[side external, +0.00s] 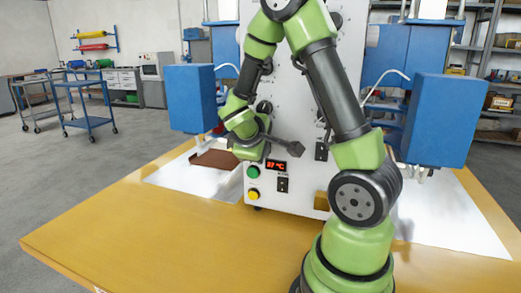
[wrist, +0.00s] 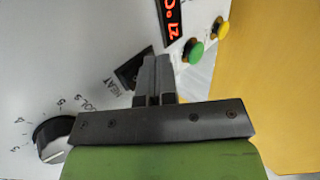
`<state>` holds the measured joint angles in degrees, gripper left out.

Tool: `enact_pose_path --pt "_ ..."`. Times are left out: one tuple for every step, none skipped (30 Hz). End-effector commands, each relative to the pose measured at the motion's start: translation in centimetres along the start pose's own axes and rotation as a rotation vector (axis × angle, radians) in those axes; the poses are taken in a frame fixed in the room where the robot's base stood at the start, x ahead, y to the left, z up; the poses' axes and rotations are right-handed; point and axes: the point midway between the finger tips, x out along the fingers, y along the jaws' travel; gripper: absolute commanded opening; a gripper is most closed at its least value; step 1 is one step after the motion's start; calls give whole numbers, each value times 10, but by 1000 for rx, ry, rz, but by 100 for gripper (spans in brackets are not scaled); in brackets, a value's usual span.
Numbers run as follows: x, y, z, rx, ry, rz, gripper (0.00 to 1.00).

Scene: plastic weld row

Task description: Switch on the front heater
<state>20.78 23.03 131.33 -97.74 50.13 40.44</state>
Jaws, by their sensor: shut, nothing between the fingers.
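A grey-white control panel (side external: 300,190) faces the camera in the side view. My gripper (side external: 298,149) is in front of it, above the red digital display (side external: 276,166). In the wrist view my gripper's fingers (wrist: 152,65) are shut together and empty. Their tips are over or beside a black switch (wrist: 131,69) with a partly visible "HEAT" label (wrist: 118,91). The fingers partly cover the switch, so its setting and any contact cannot be told. This switch is hidden behind my gripper in the side view. Which heater it serves cannot be read.
A green button (side external: 252,171) and a yellow button (side external: 253,194) sit left of another black switch (side external: 282,184). A further switch (side external: 321,151) is to the right. A black knob (wrist: 52,138) is near the fingers. Blue boxes (side external: 192,98) flank the panel. The yellow table's (side external: 150,230) front is clear.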

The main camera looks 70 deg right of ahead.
Motion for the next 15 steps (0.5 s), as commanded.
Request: enact_pose_path --pt "0 0 0 0 0 0 0" --pt "0 0 0 1 0 1 0" --pt "-1 1 0 1 1 1 0" --pt "-2 2 0 2 1 2 0" --pt "-2 3 0 2 1 2 0" --pt "-4 4 0 3 1 2 0" --pt "-5 5 0 4 1 2 0" --pt "-6 6 0 3 1 3 0" --pt "-7 8 0 3 1 3 0" --pt "-8 9 0 4 1 3 0" --pt "-9 10 0 4 1 3 0" --pt "-10 11 0 4 1 3 0" --pt "-10 12 0 4 1 3 0" --pt "-11 12 0 3 1 3 0" --pt "-11 12 0 3 1 3 0"
